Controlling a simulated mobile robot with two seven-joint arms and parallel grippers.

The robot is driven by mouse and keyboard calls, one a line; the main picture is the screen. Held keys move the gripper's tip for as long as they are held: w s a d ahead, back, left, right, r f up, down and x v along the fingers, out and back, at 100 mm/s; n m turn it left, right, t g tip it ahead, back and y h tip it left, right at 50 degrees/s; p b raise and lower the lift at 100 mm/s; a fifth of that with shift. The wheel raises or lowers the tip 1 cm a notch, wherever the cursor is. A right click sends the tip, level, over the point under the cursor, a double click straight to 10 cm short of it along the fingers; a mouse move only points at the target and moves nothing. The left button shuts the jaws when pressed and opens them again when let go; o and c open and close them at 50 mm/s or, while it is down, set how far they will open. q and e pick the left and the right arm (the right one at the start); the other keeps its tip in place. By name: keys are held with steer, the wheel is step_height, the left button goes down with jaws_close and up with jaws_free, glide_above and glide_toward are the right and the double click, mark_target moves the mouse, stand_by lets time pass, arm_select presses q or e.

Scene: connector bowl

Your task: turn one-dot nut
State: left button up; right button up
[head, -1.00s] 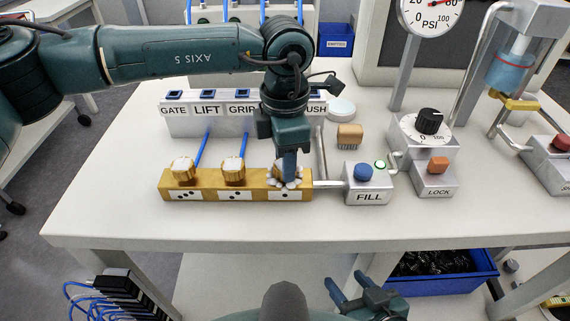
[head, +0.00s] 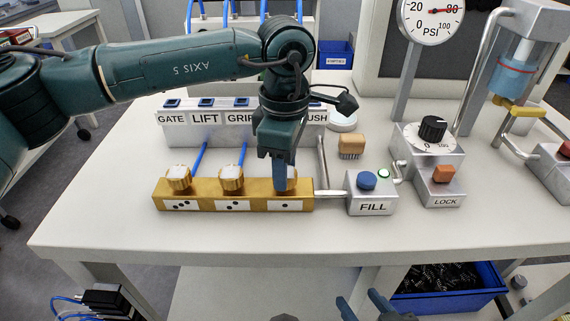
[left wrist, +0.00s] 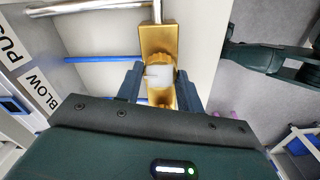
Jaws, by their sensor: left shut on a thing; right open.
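A brass manifold block (head: 214,204) lies on the table with three labels of three, two and one dots. The one-dot nut is at its right end, mostly hidden in the head view by my left gripper (head: 281,186). In the left wrist view the brass, pale-topped one-dot nut (left wrist: 160,75) sits between the fingers of my left gripper, which is shut on it. The three-dot nut (head: 178,181) and two-dot nut (head: 231,182) stand free, with white tops. My right gripper (head: 364,308) is open and empty at the bottom edge, partly cut off.
The FILL box (head: 371,207) with a blue button and lit green ring stands right of the manifold, joined by a pipe. A brush (head: 351,146) lies behind. The LOCK box (head: 438,190) and dial (head: 432,128) are farther right. The front table strip is clear.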

arm_select(q)
steer(key=o, duration=1)
arm_select(e)
steer(key=shift+w, duration=0.1)
arm_select(q)
step_height(320, 180, up, 13)
steer(key=shift+r+p, duration=0.15)
steer(key=shift+p, duration=0.2)
arm_select(e)
steer(key=shift+w+a+f, duration=0.1)
steer(key=shift+w+a, duration=0.05)
steer(key=shift+a, duration=0.05)
